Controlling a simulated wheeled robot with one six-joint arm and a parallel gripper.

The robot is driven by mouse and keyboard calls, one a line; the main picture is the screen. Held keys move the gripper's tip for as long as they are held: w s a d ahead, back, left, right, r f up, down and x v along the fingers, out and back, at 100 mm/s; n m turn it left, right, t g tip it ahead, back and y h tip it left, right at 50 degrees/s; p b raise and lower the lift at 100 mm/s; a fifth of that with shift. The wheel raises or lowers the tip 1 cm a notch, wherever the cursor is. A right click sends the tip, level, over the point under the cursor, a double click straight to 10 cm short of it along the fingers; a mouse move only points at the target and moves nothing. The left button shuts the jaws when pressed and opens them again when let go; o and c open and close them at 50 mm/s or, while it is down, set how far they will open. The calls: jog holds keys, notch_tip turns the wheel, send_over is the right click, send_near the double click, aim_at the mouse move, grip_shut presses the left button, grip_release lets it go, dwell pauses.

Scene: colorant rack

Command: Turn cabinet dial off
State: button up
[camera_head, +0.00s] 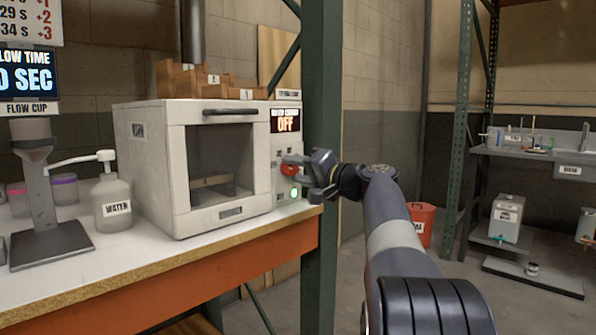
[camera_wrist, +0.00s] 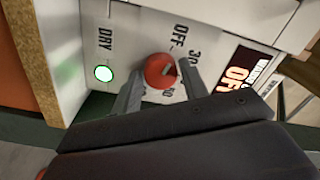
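The white cabinet (camera_head: 150,170) stands on the bench with a dark window in its front. Its red dial (camera_head: 289,169) is on the control panel at the right of its front. In the wrist view the dial (camera_wrist: 160,71) sits among printed marks, including OFF and 30, with a small grey mark on its right side. The display (camera_head: 286,121) reads OFF in orange. My gripper (camera_head: 303,171) is at the panel, its fingers apart, one on each side of the dial. A small gap seems to show beside the dial; contact is hard to tell.
A green light (camera_wrist: 104,74) beside the word DRY glows below the dial. A green rack post (camera_head: 322,130) stands close to the right of the panel, near my wrist. Wooden boxes (camera_head: 190,80) sit on top.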

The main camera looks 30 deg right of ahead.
jog(key=o, duration=0.3)
jog(key=p+v, duration=0.1)
jog(key=v, duration=0.9)
jog(key=shift+s, duration=0.4)
jog(key=shift+d, duration=0.1)
jog(key=b+x, duration=0.1)
jog(key=x, duration=0.9)
jog(key=shift+w, duration=0.35)
jog(key=shift+w+r, duration=0.1)
